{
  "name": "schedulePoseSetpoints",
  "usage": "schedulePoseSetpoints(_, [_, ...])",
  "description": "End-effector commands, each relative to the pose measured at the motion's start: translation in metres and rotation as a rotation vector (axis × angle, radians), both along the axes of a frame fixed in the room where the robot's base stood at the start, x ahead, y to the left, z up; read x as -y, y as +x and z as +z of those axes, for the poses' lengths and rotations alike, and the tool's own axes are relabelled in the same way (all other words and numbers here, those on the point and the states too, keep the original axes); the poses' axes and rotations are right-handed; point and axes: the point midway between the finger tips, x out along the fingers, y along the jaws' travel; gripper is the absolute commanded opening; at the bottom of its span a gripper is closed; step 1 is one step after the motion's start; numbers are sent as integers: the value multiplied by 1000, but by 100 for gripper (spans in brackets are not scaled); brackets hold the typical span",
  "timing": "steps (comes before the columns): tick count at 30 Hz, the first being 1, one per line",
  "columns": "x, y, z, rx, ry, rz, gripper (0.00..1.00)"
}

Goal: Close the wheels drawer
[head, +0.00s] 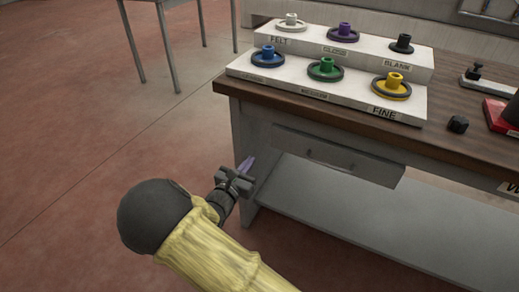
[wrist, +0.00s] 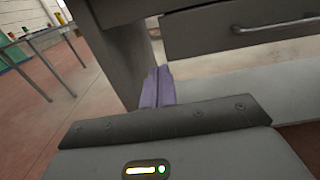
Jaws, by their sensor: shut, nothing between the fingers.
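A grey drawer front (head: 325,154) with a small bar handle sits under the wooden top of the bench. It appears to stand a little out from the bench, but I cannot tell how far. I see no readable label on it. In the wrist view the drawer front (wrist: 235,30) and its handle fill the upper right. My gripper (head: 249,163) is to the left of the drawer, near the bench's left leg, apart from the handle. Its purple fingers (wrist: 157,74) are shut together and empty, pointing toward the bench leg.
The bench top (head: 448,142) carries a stepped white rack (head: 285,91) with several coloured wheels, a small black knob (head: 458,124) and a red item (head: 499,118). A lower shelf (head: 330,200) lies beneath the drawer. Another table (head: 170,40) stands at the back left. Floor on the left is clear.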

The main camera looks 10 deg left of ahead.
Motion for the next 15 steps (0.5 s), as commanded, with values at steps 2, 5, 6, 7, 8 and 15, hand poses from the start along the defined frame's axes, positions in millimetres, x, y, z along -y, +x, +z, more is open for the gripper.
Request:
schedulePoseSetpoints(2, [-1, -12, 2, 0, -1, -5, 0])
schedulePoseSetpoints(5, [-3, -22, 1, 0, 0, -13, 0])
schedulePoseSetpoints(6, [-3, -25, 1, 0, 0, -13, 0])
schedulePoseSetpoints(7, [-3, -27, 0, -1, 0, -14, 0])
schedulePoseSetpoints(8, [-4, -28, 0, -1, 0, -15, 0])
schedulePoseSetpoints(15, [-4, -29, -1, -1, 0, -15, 0])
